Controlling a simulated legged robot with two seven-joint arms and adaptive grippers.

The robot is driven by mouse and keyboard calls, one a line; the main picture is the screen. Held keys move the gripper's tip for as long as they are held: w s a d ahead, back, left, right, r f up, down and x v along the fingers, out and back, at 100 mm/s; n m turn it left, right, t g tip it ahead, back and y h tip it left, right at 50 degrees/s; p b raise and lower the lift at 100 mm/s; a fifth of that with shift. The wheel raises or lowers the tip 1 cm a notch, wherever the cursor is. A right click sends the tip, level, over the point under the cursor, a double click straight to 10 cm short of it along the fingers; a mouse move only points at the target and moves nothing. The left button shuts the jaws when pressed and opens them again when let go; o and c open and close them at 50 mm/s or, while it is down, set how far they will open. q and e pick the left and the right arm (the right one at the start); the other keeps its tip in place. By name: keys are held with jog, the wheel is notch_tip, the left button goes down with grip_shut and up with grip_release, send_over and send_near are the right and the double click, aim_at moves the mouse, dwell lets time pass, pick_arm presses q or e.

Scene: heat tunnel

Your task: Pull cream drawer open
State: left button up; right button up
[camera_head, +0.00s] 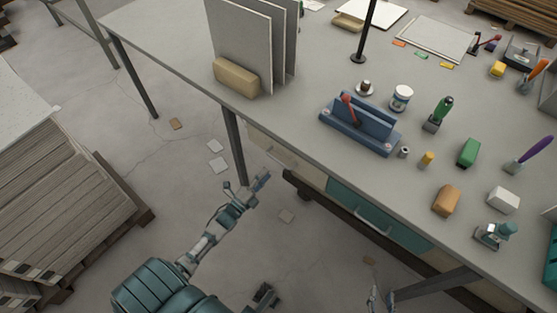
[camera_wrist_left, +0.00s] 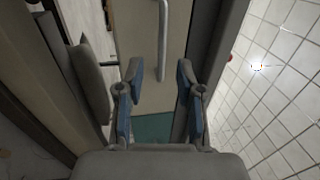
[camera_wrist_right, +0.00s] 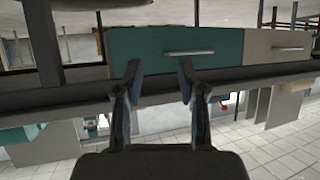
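The cream drawer (camera_head: 285,155) is under the near edge of the workbench, left of the teal drawer (camera_head: 375,213). Its front looks flush with the bench. In the left wrist view, the cream drawer front (camera_wrist_left: 126,35) fills the upper middle, with a pale bar handle (camera_wrist_left: 163,42). My left gripper (camera_head: 264,178) is in front of this drawer; its fingers (camera_wrist_left: 159,72) are open and empty, and the handle shows beyond them. My right gripper (camera_head: 379,297) is low, near the bottom edge of the head view. Its fingers (camera_wrist_right: 160,68) are open and empty, facing the teal drawer (camera_wrist_right: 125,48).
A bench leg (camera_head: 233,145) stands just left of my left gripper. The workbench top (camera_head: 310,125) holds a blue fixture (camera_head: 360,127), grey panels (camera_head: 240,45) and several small items. A pallet stack (camera_head: 60,205) is at left. Open floor lies between it and the bench.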

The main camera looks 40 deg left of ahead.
aim_at(277, 160)
pick_arm(q)
jog(key=shift+b+x, duration=0.55)
jog(key=shift+x, duration=3.5)
pick_arm(e)
jog(key=shift+w+a+r+t+y, duration=0.25)
jog(key=shift+w+r+t, duration=0.2)
jog(key=shift+r+t, duration=0.3)
jog(key=shift+w+a+r+t+y, duration=0.25)
jog(key=shift+w+r+t, duration=0.25)
jog(key=shift+r, duration=0.35)
pick_arm(q)
grip_shut()
